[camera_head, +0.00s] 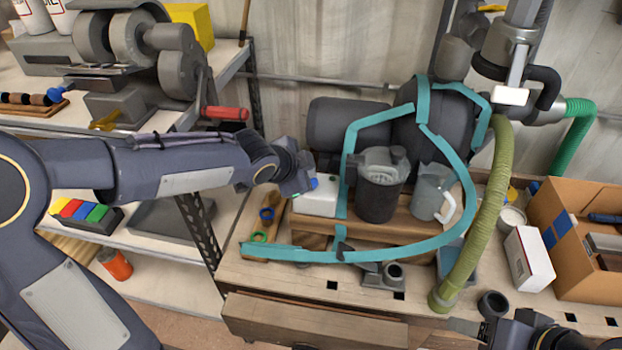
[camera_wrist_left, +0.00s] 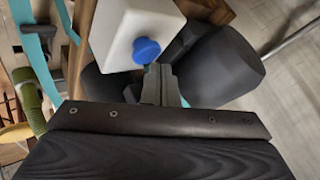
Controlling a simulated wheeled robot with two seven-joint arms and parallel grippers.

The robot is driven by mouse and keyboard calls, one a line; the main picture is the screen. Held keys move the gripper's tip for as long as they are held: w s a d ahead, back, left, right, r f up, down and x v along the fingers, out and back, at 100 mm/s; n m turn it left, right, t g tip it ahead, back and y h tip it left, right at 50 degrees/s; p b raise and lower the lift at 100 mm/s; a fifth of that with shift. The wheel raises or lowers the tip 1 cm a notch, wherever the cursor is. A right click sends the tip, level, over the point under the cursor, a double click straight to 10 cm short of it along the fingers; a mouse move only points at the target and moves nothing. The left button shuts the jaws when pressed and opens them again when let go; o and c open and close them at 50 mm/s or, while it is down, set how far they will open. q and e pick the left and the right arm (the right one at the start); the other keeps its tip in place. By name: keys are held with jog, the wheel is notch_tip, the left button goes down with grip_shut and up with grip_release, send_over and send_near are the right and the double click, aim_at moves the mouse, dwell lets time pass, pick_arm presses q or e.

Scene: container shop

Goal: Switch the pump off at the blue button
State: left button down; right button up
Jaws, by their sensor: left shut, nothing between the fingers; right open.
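The blue button (camera_wrist_left: 146,49) is a round knob on the face of a white box (camera_wrist_left: 165,18) in the left wrist view. In the head view the white box (camera_head: 318,202) sits on the wooden bench, and a bit of the blue button (camera_head: 315,182) shows beside my left gripper (camera_head: 306,186). My left gripper is shut and empty. Its fingertips (camera_wrist_left: 156,68) are right at the button's edge in the left wrist view; I cannot tell whether they touch it. My right gripper (camera_head: 466,326) is open at the bottom right, far from the button.
A dark canister (camera_head: 378,190) and a grey jug (camera_head: 430,192) stand right of the white box. A teal band (camera_head: 410,250) loops around them. A green hose (camera_head: 482,215) hangs to the right. A cardboard box (camera_head: 565,225) is at the far right. A shelf with machinery is at left.

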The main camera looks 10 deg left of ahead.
pick_arm(q)
notch_tip(320, 180, up, 6)
jog(key=p, duration=0.5)
dwell(0.5)
jog(key=s+a+r+n+g+y, duration=0.1)
jog(key=s+a+n+y, duration=0.1)
jog(key=s+a+n, duration=0.95)
jog(key=s+d+f+n+g+h, duration=0.1)
jog(key=s+n, duration=0.1)
jog(key=s, duration=0.6)
jog(key=s+d+f+n+h, duration=0.1)
jog(key=s+n, duration=0.1)
jog(key=s, duration=0.7)
jog(key=shift+f+g, duration=0.35)
jog(key=shift+g, duration=0.05)
